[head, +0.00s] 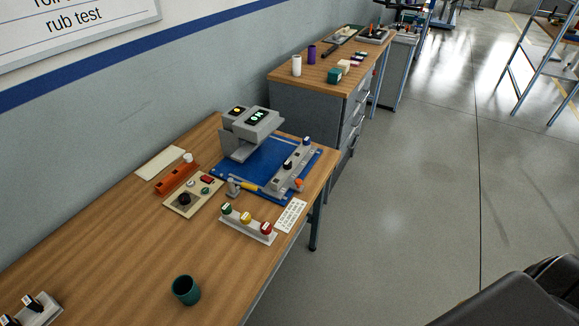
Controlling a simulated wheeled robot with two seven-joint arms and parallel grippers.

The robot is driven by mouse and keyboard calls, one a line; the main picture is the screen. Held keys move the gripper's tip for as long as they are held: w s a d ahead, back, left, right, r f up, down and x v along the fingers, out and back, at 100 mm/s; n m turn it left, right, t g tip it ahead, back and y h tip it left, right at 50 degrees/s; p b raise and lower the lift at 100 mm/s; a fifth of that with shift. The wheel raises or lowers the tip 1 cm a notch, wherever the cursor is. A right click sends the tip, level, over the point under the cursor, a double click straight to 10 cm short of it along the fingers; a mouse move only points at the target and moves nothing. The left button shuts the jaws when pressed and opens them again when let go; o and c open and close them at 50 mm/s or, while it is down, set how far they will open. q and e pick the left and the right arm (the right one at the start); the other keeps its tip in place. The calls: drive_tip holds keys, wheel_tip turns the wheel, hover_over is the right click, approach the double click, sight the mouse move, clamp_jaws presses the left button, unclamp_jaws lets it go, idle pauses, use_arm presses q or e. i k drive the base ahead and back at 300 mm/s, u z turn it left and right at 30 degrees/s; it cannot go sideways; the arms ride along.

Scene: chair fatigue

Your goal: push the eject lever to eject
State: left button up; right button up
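A grey tester (248,132) with two lit displays stands on a blue base plate (250,165) on the wooden table. A grey rail (291,172) with dark and white knobs lies along the plate's right side. An orange knob (299,185) sits at the rail's near end. A yellow piece (246,187) and a small grey post (233,187) are at the plate's near edge. No part is clearly legible as the eject lever, so I cannot tell which one it is. Neither of my grippers is in view.
In front of the plate stand a block with green, yellow and red knobs (247,223) and a control panel (193,196). An orange holder (177,177) is to the left. A green cup (186,290) stands nearer. A dark object (530,298) fills the lower right corner.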

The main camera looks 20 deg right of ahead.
sight(244, 184)
drive_tip(key=u, duration=2.25)
drive_tip(key=k, duration=0.95)
drive_tip(key=z, duration=1.7)
drive_tip(key=i, duration=0.5)
drive_tip(key=u, duration=0.05)
